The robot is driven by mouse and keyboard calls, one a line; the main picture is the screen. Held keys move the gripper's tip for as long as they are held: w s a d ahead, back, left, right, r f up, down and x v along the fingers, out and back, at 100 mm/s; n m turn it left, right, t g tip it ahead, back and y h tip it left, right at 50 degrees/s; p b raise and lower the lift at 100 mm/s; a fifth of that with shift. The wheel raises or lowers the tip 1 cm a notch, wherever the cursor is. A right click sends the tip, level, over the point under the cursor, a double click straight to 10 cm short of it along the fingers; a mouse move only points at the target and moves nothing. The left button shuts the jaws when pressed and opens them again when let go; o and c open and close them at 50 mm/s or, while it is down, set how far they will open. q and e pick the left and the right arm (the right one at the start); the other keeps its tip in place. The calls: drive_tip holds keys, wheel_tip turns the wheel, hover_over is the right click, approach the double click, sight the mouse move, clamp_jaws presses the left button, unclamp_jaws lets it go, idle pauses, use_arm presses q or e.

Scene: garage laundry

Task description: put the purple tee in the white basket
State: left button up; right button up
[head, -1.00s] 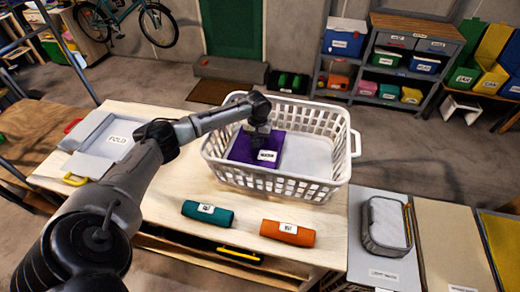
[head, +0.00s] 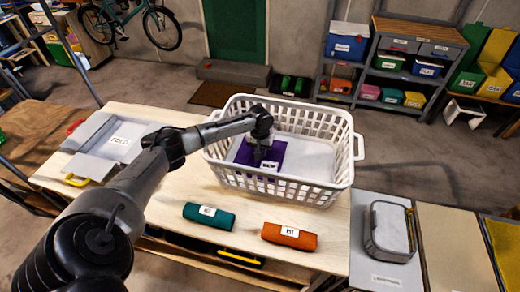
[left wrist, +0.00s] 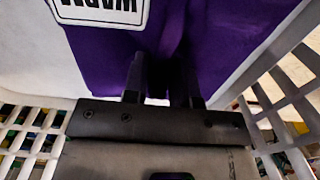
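The purple tee (head: 246,152), with a white label, is inside the white basket (head: 275,183), toward its left part. My left gripper (head: 260,160) reaches down into the basket at the tee. In the left wrist view my left gripper (left wrist: 162,85) has its two fingers on either side of a bunched fold of the purple tee (left wrist: 225,40) and looks shut on it. The fingertips are hidden in the cloth. Whether the tee touches the basket floor is hard to tell. My right gripper is not in view.
A teal roll (head: 209,216) and an orange roll (head: 289,237) lie on the table in front of the basket. A grey folding board (head: 105,140) is at the left. A grey zipped case (head: 389,230) lies on a panel at the right.

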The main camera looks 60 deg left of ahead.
use_arm(q)
drive_tip(key=o, duration=0.3)
drive_tip(key=shift+o, duration=0.2)
drive_tip(key=shift+r, duration=0.15)
wheel_tip(320, 180, up, 12)
drive_tip(key=p, duration=0.1)
idle(0.5)
